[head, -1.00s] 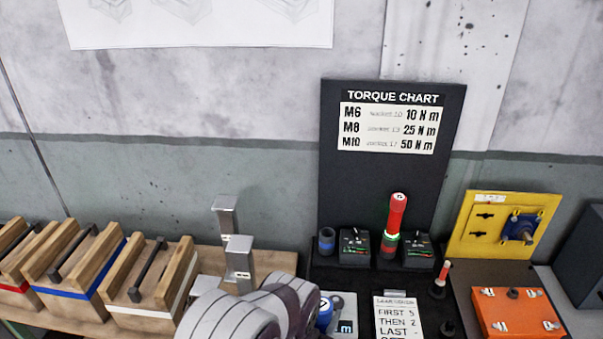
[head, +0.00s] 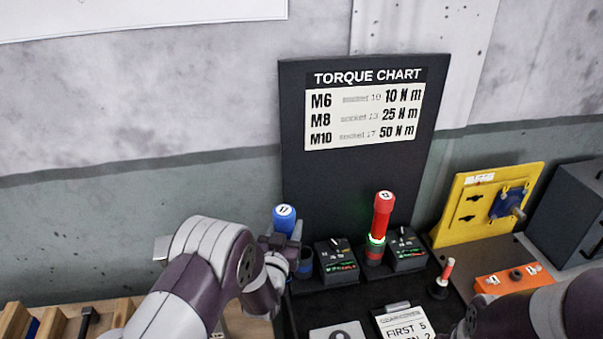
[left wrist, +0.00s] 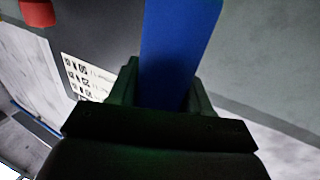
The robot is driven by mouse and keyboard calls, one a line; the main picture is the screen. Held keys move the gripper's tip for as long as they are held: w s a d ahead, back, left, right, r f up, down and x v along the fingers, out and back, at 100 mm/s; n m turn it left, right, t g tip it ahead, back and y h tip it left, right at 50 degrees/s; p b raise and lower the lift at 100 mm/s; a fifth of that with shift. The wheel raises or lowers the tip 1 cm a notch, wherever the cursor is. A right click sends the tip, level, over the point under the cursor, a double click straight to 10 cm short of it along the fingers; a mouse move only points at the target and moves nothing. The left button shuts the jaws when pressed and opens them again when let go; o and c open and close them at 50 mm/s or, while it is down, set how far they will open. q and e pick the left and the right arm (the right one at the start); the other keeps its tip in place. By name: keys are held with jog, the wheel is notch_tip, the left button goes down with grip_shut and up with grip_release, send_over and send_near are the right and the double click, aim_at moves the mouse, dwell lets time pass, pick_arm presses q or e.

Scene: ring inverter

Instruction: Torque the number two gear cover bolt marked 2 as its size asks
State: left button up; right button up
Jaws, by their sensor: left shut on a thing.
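A blue driver (head: 284,220) marked 17 on its cap stands roughly upright in my left gripper (head: 282,243), which is shut on it; its blue body (left wrist: 180,50) fills the middle of the left wrist view. Its lower end is hidden by my arm, close to an empty blue-ringed holder (head: 305,263). A red driver (head: 383,215) marked 13 stands in its own holder with a lit green ring. The orange gear cover (head: 508,281) lies at the right, partly hidden by my right arm; bolt 2 cannot be made out. My right gripper's fingers are not clear.
The torque chart (head: 365,105) lists M6 10, M8 25, M10 50 N m. Two black setting boxes (head: 338,262) (head: 406,251) flank the red driver. An instruction card (head: 404,325), a small red-topped tool (head: 444,277) and a yellow panel (head: 474,235) stand nearby.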

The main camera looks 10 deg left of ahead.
pick_arm(q)
jog(key=shift+n+y, duration=0.3)
jog(key=shift+y, duration=0.2)
jog(key=w+d+r, duration=0.1)
jog(key=w+r, duration=0.2)
jog(key=w+d+r, duration=0.1)
jog(key=w+r, duration=0.2)
jog(key=r, duration=0.1)
jog(key=w+d+r, duration=0.1)
jog(key=w+r, duration=0.2)
jog(key=r, duration=0.1)
pick_arm(e)
jog(key=shift+w+d+f, duration=0.1)
jog(key=shift+f, duration=0.55)
pick_arm(q)
jog(key=shift+s+b, duration=0.15)
jog(key=shift+b, duration=0.2)
pick_arm(e)
jog(key=shift+f, duration=0.1)
pick_arm(q)
notch_tip(320, 180, down, 17)
jog(key=b, duration=1.6)
jog(key=shift+r, duration=0.2)
pick_arm(e)
notch_tip(320, 180, down, 16)
pick_arm(q)
jog(key=shift+f+b, duration=0.2)
jog(key=shift+b, duration=0.1)
pick_arm(e)
jog(key=shift+f, duration=0.25)
